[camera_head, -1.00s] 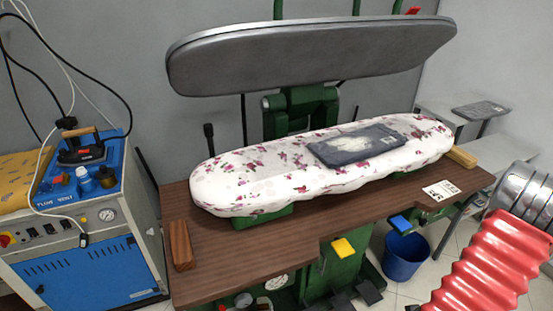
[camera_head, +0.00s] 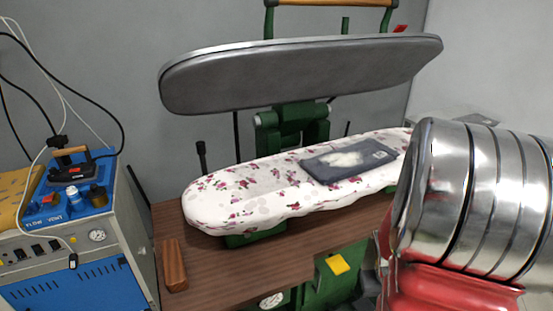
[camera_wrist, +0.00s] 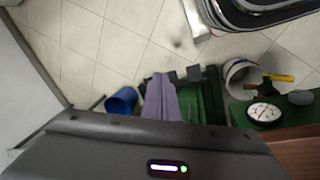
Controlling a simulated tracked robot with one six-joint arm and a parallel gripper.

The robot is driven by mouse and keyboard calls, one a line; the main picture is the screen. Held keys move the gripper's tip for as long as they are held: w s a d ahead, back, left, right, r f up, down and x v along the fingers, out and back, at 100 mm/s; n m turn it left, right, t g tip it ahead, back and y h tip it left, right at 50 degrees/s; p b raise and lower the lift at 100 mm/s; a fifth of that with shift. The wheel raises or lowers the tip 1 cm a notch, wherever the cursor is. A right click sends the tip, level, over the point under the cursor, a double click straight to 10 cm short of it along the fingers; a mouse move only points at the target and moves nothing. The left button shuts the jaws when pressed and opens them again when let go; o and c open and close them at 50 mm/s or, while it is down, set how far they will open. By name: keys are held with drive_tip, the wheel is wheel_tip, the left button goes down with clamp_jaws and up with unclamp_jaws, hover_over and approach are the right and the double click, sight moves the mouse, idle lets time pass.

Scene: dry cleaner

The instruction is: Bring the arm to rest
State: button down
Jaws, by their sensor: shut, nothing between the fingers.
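My arm (camera_head: 475,200) fills the right side of the head view, with silver rings above a red ribbed sleeve. It hides the right end of the padded board and table. My gripper (camera_wrist: 161,78) shows in the wrist view as a narrow lilac pair of fingers, shut together and empty. A dark grey housing with a small lit indicator lies below it in that view. The gripper is not visible in the head view.
A flowered pressing board (camera_head: 245,192) bears a folded dark garment (camera_head: 345,163), under a raised grey press head (camera_head: 300,75). The brown table (camera_head: 215,265) holds a wooden block (camera_head: 174,266). A blue steam unit (camera_head: 75,285) stands left. A blue bucket (camera_wrist: 121,101) stands on the floor.

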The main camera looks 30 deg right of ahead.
drive_tip(key=w+a+r+n+t+y, duration=0.1)
drive_tip(key=w+a+r+n+t, duration=0.2)
drive_tip(key=a+r, duration=0.9)
drive_tip(key=w+a+r+n+t+y, duration=0.1)
drive_tip(key=w+a+r+n+t, duration=0.2)
drive_tip(key=a+r, duration=0.9)
drive_tip(key=w+a, duration=0.1)
drive_tip(key=a, duration=0.6)
drive_tip(key=shift+a, duration=0.25)
